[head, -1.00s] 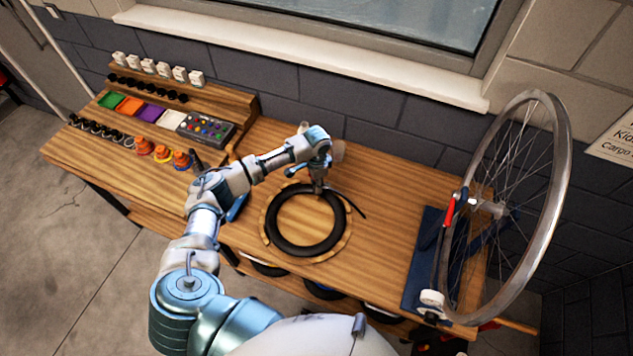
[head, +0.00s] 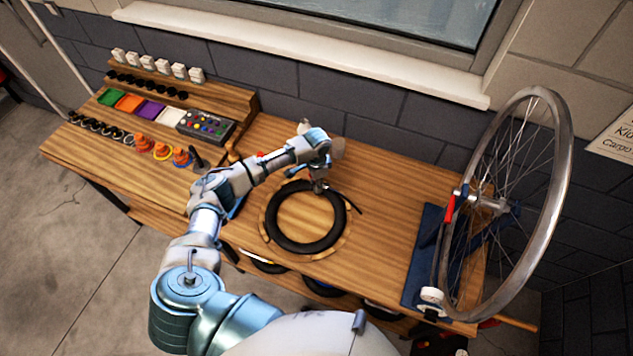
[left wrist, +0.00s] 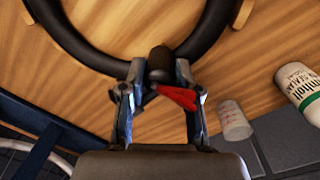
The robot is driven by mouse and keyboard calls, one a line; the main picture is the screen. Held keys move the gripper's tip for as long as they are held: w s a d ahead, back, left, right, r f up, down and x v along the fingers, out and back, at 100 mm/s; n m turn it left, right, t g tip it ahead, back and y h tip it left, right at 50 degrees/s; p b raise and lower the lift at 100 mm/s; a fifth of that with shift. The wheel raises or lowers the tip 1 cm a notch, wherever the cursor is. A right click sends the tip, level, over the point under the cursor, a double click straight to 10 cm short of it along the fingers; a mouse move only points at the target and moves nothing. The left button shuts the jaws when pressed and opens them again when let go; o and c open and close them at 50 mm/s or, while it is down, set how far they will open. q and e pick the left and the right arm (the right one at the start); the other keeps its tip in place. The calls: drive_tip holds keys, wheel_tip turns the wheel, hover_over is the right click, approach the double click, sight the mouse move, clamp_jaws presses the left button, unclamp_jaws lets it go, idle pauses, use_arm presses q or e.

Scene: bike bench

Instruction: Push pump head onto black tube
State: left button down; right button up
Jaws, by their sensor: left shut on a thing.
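The black tube (head: 275,235) lies as a ring on a round wooden support on the bench; its curve fills the top of the left wrist view (left wrist: 75,42). My left gripper (head: 319,185) is at the far right part of the ring. In the left wrist view its two fingers (left wrist: 160,78) are shut on the pump head, a dark piece with a rounded black top (left wrist: 160,58) and a red lever (left wrist: 178,97). The pump head overlaps the tube's edge there; I cannot tell whether it is seated on a valve. My right gripper is not in view.
A spoked wheel (head: 565,165) stands in a blue stand (head: 425,262) at the right. Colored trays (head: 150,110) and small parts fill the left bench. In the left wrist view, a white bottle (left wrist: 303,88) and a pale cup (left wrist: 233,121) are near the gripper. Bench between tube and stand is mostly clear.

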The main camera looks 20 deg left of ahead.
use_arm(q)
drive_tip(key=shift+f, duration=0.15)
drive_tip(key=c, duration=0.7)
unclamp_jaws()
drive_tip(key=shift+c, duration=0.2)
wheel_tip(320, 180, up, 12)
drive_tip(key=shift+w+a, duration=0.15)
drive_tip(key=shift+w, duration=0.15)
drive_tip(key=shift+f, duration=0.1)
